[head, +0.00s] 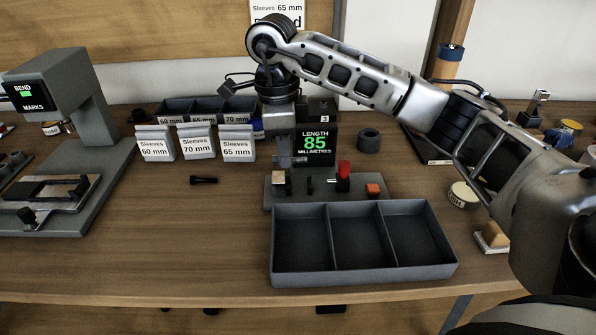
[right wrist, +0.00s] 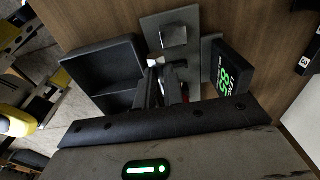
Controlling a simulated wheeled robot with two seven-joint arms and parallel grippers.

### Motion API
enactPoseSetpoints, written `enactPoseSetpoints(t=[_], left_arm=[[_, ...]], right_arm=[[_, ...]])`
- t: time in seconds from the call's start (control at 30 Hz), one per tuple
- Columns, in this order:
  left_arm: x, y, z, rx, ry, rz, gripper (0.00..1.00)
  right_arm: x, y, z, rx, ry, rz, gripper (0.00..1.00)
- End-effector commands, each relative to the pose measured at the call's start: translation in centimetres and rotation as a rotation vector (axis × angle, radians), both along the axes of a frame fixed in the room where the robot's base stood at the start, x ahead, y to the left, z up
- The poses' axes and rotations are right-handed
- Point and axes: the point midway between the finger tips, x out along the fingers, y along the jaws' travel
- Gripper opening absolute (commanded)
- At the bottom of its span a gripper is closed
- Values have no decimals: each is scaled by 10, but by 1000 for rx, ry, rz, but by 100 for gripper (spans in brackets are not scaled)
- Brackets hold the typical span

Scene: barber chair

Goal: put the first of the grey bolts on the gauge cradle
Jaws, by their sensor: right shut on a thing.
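My right gripper (head: 287,163) reaches down over the left part of the gauge's grey base (head: 325,204). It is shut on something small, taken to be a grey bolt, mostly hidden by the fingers. In the right wrist view the gripper (right wrist: 165,88) points at the gauge base, with a red part just past the fingertips. The gauge display (head: 316,145) reads length 85 millimetres. Small dark cradle posts (head: 310,185) stand on the base, beside a red piece (head: 344,169). A dark bolt-like piece (head: 203,180) lies on the table to the left. My left gripper is out of view.
An empty three-compartment tray (head: 362,275) stands in front of the gauge. Sleeve bins labelled 60, 70 and 65 mm (head: 197,143) stand back left. A bend-marks machine (head: 60,105) is at far left. Bare table lies left of the tray.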

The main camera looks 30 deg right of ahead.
Motion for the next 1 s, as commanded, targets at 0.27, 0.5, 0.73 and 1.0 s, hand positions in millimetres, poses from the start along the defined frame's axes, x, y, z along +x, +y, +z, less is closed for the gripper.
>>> enactPoseSetpoints(t=[0.27,0.5,0.73,1.0], left_arm=[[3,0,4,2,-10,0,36],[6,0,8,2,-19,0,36],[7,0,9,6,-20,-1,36],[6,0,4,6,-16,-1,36]], right_arm=[[6,-27,-34,0,1,1,0],[7,-36,-53,0,5,2,0],[8,-35,-76,0,-1,3,0],[8,-35,-79,0,0,3,0]])
